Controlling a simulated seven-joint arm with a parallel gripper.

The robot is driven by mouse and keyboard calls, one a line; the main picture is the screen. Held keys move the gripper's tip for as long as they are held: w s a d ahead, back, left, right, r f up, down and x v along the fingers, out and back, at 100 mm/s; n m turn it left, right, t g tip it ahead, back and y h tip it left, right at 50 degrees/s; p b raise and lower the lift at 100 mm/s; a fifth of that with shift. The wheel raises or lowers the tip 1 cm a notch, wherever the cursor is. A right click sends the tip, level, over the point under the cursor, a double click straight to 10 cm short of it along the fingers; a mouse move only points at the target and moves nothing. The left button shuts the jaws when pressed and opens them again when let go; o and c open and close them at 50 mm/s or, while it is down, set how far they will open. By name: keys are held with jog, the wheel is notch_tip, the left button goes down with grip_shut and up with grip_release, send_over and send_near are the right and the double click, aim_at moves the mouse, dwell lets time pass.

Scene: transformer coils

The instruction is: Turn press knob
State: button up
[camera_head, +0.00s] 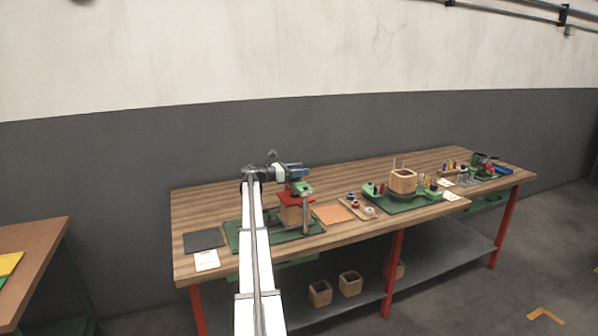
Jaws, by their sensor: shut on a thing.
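The press (307,188) stands on a green base plate (238,238) at the left part of the long workbench. It has a green top part, a red plate (286,199) and a wooden block (290,215) under the plate. My arm reaches up from the bottom of the view and bends right above the press. My gripper (297,182) is at the top of the press, shut on the press knob. The knob itself is hidden by the gripper, and the fingers are too small to make out clearly.
A dark mat (204,240) and a white card (206,260) lie left of the press. An orange mat (332,214) and a small parts tray (360,208) lie right. Another green station with a wooden box (403,181) stands further right. Wooden boxes sit on the lower shelf (440,268).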

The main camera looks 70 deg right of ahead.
jog(key=shift+c, duration=0.6)
jog(key=shift+a+n+t+h, duration=0.1)
jog(key=shift+n+t+h, duration=0.3)
jog(key=shift+h, duration=0.1)
jog(key=shift+n+t+h, duration=0.6)
jog(key=shift+t, duration=0.2)
jog(key=shift+w+d+n+t+h, duration=0.2)
jog(key=shift+n+t+h, duration=0.7)
jog(key=shift+t, duration=0.45)
jog(key=shift+w+d+n+t+h, duration=0.15)
jog(key=shift+n+t+h, duration=0.45)
jog(key=shift+n+t, duration=0.65)
jog(key=shift+t, duration=0.4)
jog(key=o, duration=1)
jog(key=shift+c, duration=0.2)
jog(key=shift+a, duration=0.1)
